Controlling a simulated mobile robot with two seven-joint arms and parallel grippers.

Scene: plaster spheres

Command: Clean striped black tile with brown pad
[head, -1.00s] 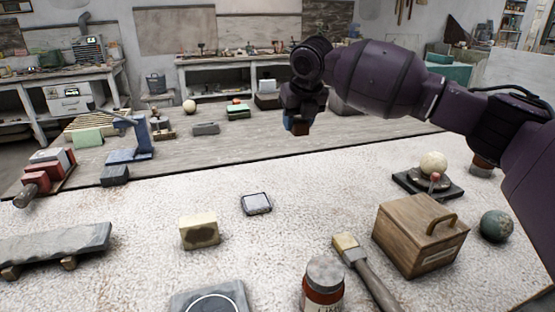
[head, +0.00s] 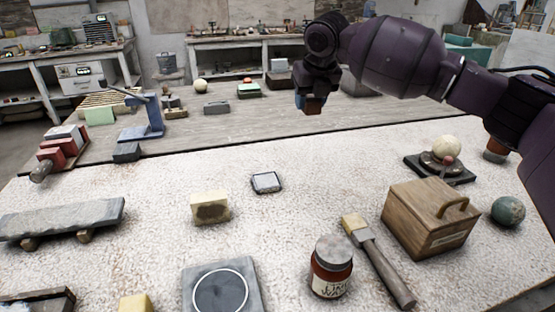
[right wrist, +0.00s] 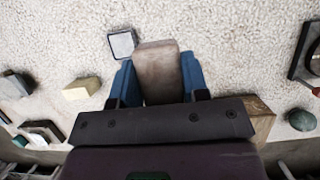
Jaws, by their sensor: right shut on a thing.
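My right gripper (head: 312,104) is shut on a brown pad, a grey-brown block that shows between its blue fingers in the right wrist view (right wrist: 159,72). In the head view the gripper is raised over the far part of the table, and only a bit of the pad's reddish-brown end shows. A small dark-edged tile with a pale grey top (head: 267,182) lies flat on the table; it also shows in the right wrist view (right wrist: 122,43), left of the pad and apart from it. I cannot make out stripes on it. My left gripper is not in view.
A yellowish block with a dark patch (head: 210,208), a grey tile with a white ring (head: 247,290), a jar (head: 332,268), a brush (head: 385,270) and a wooden box (head: 430,220) stand around. A slate slab (head: 60,218) is at left. The table around the small tile is clear.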

